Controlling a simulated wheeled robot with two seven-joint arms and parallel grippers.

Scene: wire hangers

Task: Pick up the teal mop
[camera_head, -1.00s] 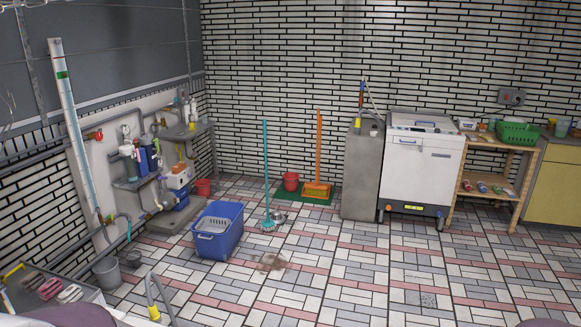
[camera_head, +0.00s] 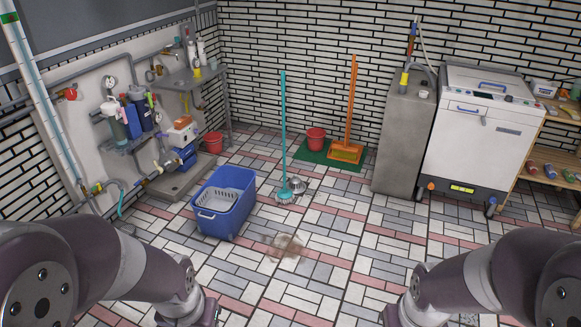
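The teal mop (camera_head: 283,135) stands upright on the tiled floor near the middle of the head view. Its long thin handle rises from a small pale, teal-topped head (camera_head: 287,196) on the floor. Nothing of mine touches it. My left arm comes in from the lower left and my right arm from the lower right. Both are well short of the mop, and both grippers lie outside the bottom of the picture.
A blue bucket (camera_head: 224,203) stands just left of the mop, and a metal bowl (camera_head: 297,185) sits beside its head. An orange broom (camera_head: 350,110) and red bucket (camera_head: 316,139) are behind right. A brown stain (camera_head: 285,245) marks open floor in front.

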